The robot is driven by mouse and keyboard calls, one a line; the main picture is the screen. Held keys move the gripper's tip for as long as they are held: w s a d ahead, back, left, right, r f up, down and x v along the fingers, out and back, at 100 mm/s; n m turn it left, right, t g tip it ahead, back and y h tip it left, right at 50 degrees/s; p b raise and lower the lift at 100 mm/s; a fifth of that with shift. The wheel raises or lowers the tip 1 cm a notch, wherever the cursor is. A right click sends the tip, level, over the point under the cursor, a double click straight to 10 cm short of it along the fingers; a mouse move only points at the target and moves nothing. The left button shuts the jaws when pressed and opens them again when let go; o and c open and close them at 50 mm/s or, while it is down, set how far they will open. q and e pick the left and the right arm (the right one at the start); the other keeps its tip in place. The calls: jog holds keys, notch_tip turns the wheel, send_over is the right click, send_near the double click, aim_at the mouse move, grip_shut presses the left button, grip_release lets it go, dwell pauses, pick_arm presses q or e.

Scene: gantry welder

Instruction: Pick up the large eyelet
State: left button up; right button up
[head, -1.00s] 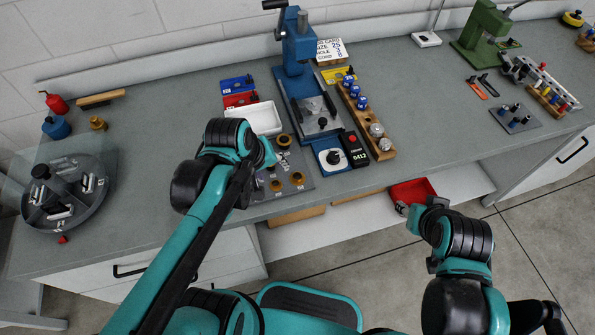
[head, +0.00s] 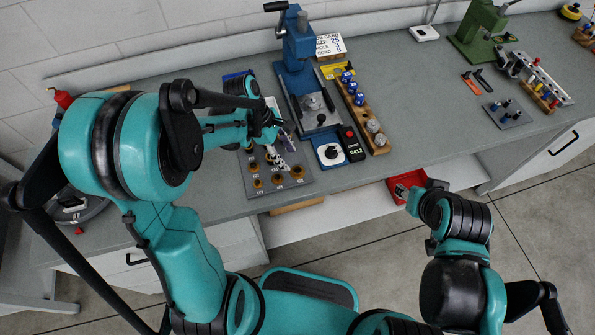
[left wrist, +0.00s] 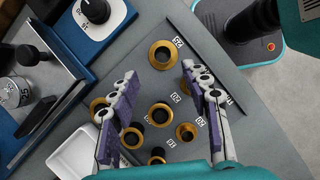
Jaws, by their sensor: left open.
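The brass eyelets stand on a dark grey plate (head: 302,188) with small number labels. The largest-looking one (left wrist: 162,54) is a flanged ring near the plate's upper part in the left wrist view; in the head view it appears at the plate's right side (head: 297,172). My left gripper (head: 281,157) is above the plate, fingers pointing down. In the left wrist view its purple fingers (left wrist: 159,72) are spread apart with nothing held, and that eyelet shows between and just past the tips. My right gripper (head: 418,192) is by the red bin; its jaws are unclear.
Several smaller eyelets (left wrist: 187,131) stand close around the fingers. A blue dial device (head: 331,152) and a black box labelled 0412 (head: 352,144) are right of the plate. The blue press (head: 298,50) stands behind.

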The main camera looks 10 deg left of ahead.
aim_at(298, 172)
pick_arm(q)
jog(key=x, duration=0.1)
jog(key=b+x, duration=0.1)
jog(key=x, duration=0.1)
jog(key=b+x, duration=0.1)
jog(key=x, duration=0.1)
jog(key=shift+s+d, duration=0.3)
jog(key=c, duration=0.8)
jog(key=shift+r, duration=0.1)
jog(key=shift+c, duration=0.2)
